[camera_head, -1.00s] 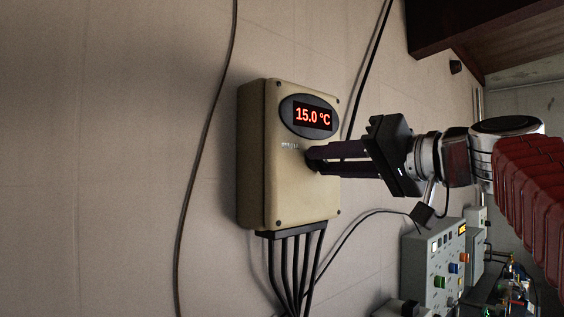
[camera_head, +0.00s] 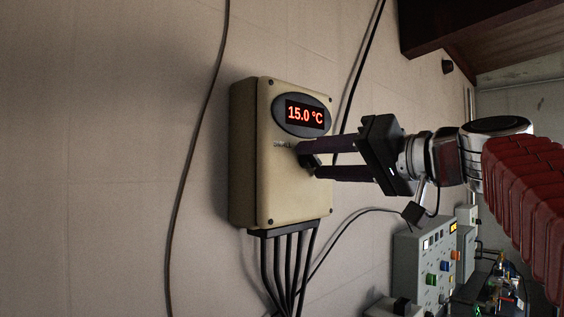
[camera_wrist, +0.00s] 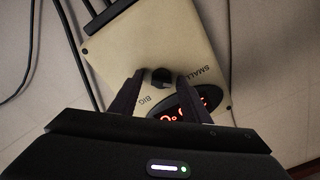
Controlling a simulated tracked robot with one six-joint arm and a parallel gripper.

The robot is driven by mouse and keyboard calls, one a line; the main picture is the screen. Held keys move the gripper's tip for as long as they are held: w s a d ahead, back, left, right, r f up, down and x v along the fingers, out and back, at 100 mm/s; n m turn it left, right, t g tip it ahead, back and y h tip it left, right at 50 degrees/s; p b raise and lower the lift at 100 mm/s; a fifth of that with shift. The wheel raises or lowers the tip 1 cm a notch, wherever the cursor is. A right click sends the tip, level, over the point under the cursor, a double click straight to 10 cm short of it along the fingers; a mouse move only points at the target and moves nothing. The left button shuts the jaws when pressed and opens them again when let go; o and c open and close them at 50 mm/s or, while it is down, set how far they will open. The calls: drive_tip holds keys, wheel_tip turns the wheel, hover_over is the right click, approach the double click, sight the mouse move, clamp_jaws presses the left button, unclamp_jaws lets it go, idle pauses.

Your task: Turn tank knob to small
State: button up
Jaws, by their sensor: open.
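The tank knob (camera_wrist: 161,76) is a small dark knob on the front of a beige control box (camera_head: 290,205). In the wrist view it sits between the fingertips of my gripper (camera_wrist: 159,78), with a gap on each side. The word SMALL (camera_wrist: 204,73) is printed right of the knob and BIG (camera_wrist: 146,101) below left. Which way the knob points is hard to tell. In the head view my gripper (camera_head: 309,160) is open at the box face, its dark fingers partly hiding the knob. The red display (camera_head: 305,115) reads 15.0 °C.
Black cables (camera_head: 285,265) leave the bottom of the box. Loose cables run along the wall on both sides. A grey panel with coloured buttons (camera_head: 425,265) stands at the lower right.

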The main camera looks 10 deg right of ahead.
drive_tip(key=v, duration=1.3)
drive_tip(key=shift+s+d, duration=0.25)
drive_tip(key=shift+s, duration=0.05)
drive_tip(key=shift+f, duration=0.1)
idle(0.5)
